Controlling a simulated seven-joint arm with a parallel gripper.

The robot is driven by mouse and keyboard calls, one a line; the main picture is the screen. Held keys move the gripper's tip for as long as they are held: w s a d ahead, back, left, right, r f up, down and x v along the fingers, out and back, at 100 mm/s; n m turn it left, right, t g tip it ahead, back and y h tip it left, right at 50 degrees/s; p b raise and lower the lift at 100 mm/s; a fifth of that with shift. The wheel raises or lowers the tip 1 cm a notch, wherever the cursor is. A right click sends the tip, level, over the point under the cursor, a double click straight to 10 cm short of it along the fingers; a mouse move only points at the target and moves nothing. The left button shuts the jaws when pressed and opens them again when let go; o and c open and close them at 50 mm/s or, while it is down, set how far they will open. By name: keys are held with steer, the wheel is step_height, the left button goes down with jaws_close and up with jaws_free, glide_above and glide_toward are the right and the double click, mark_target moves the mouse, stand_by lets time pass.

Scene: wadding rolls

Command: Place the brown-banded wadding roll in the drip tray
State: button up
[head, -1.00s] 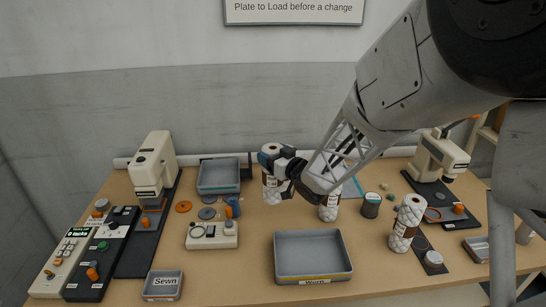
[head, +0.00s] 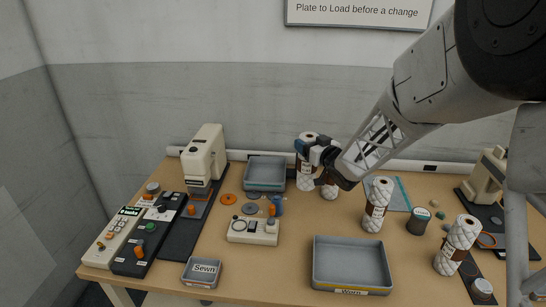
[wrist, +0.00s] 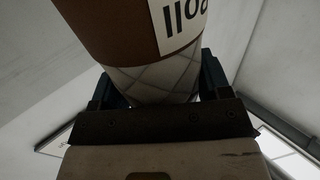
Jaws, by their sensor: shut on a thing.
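My gripper (head: 310,152) is shut on a white quilted roll with a brown band (head: 305,174), held upright near the back of the table. In the wrist view the brown band (wrist: 105,28) with a white label fills the space between the fingers, with quilted white below it. No tray is legibly labelled as the drip tray. A grey-blue tray (head: 265,186) stands at the back, left of the held roll, and looks empty. A larger grey tray labelled "Worn" (head: 351,291) stands empty at the front. Whether the held roll touches the table is unclear.
A small "Sewn" tray (head: 203,270), a control box (head: 252,232) and a sewing machine (head: 204,155) are left.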

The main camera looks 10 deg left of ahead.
steer(key=w+a+n+g+y, duration=0.1)
steer(key=w+a, duration=1.3)
steer(key=w, duration=0.3)
steer(key=shift+y, duration=0.4)
step_height(320, 180, down, 6)
steer(key=shift+f, duration=0.1)
steer(key=shift+f, duration=1.85)
steer(key=o, duration=1.1)
steer(key=shift+f, duration=0.1)
steer(key=shift+o, duration=0.2)
